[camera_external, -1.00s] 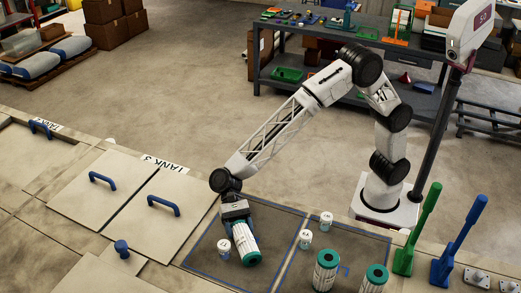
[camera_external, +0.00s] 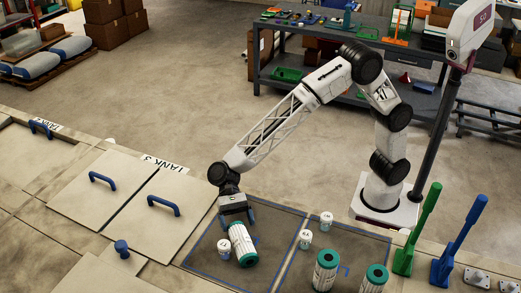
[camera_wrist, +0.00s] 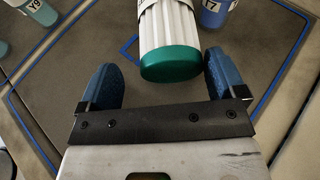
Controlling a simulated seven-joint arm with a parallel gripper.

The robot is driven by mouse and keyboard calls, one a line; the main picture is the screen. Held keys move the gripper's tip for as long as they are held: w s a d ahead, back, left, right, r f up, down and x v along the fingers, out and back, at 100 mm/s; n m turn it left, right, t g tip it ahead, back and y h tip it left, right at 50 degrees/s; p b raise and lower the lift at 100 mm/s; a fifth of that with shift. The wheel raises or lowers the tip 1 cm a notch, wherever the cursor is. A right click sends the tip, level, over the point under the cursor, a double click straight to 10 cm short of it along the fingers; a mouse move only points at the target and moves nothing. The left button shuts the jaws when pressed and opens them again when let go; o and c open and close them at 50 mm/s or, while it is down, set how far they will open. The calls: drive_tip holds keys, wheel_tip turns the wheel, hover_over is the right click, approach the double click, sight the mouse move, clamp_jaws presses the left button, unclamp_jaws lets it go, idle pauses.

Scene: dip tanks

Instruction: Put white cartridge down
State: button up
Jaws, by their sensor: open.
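The white cartridge (camera_external: 242,243) with green end caps lies on its side on the dark mat (camera_external: 205,262), inside the left blue-outlined area. In the wrist view the cartridge (camera_wrist: 168,28) shows its near green cap just beyond and between my fingertips. My gripper (camera_external: 237,215) is open at the upper end of the cartridge in the external view. Its two blue fingers (camera_wrist: 164,75) stand apart in the wrist view, with a gap to each side of the cap. The gripper holds nothing.
Small labelled cups (camera_external: 224,247) stand left of the cartridge and at the right (camera_external: 305,239). Two more white-and-green cartridges (camera_external: 325,271) stand upright at right. Tank lids with blue handles (camera_external: 163,205) lie left. Green (camera_external: 418,230) and blue (camera_external: 459,240) upright handles stand far right.

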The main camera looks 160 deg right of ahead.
drive_tip(key=shift+v, duration=2.45)
drive_tip(key=shift+a, duration=0.1)
drive_tip(key=shift+c, duration=1.3)
